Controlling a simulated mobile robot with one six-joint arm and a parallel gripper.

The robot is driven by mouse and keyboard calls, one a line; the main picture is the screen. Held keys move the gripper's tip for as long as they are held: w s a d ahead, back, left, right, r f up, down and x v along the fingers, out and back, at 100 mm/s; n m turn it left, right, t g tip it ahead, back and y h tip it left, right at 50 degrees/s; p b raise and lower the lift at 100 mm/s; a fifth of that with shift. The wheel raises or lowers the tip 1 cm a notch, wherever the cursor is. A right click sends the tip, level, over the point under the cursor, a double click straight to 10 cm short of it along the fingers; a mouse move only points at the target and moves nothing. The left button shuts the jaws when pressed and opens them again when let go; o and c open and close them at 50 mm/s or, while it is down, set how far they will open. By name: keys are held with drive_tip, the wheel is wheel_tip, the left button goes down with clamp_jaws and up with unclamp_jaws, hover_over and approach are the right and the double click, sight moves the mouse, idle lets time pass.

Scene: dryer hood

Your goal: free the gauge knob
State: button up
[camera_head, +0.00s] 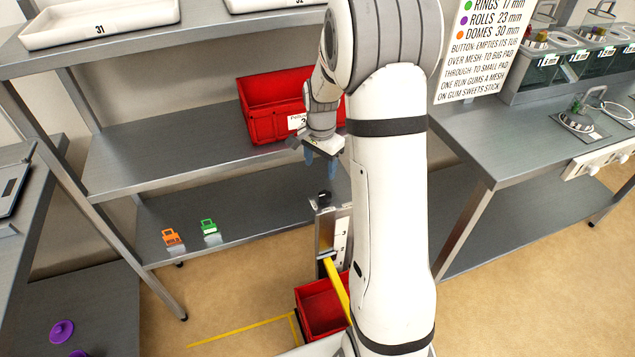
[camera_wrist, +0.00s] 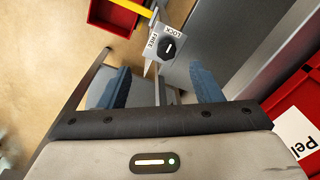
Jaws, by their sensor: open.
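The gauge knob (camera_wrist: 168,48) is a round black knob with a white mark, on a pale plate (camera_wrist: 157,49) lettered FREE and LOCK. I cannot tell for sure which word the mark points to. In the head view the knob (camera_head: 324,197) sits on top of an upright metal gauge post (camera_head: 326,232) with a numbered scale. My gripper (camera_head: 321,166) hangs above the knob, fingers pointing down. In the wrist view my gripper (camera_wrist: 160,85) has its two blue fingers wide apart, with nothing between them; the knob lies beyond the fingertips, apart from them.
A red bin (camera_head: 262,108) stands on the shelf behind my gripper. An orange piece (camera_head: 172,238) and a green piece (camera_head: 209,227) are on the lower shelf. A yellow bar (camera_head: 338,288) and a red tray (camera_head: 318,310) are below the post. A bench (camera_head: 520,165) is right.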

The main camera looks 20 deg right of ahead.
sight(325, 195)
drive_tip(key=w+d+f+m, duration=0.1)
drive_tip(key=f, duration=0.1)
drive_tip(key=w+d+f+m, duration=0.1)
drive_tip(key=f, duration=0.2)
drive_tip(key=w+d+f+m, duration=0.1)
drive_tip(key=f, duration=0.2)
drive_tip(key=shift+w+f+g, duration=0.15)
drive_tip(key=shift+w+g, duration=0.15)
drive_tip(key=shift+f, duration=0.35)
wheel_tip(325, 195, down, 8)
drive_tip(key=shift+w+r, duration=0.1)
drive_tip(key=shift+r, duration=0.15)
drive_tip(key=shift+c, duration=0.5)
drive_tip(key=c, duration=0.9)
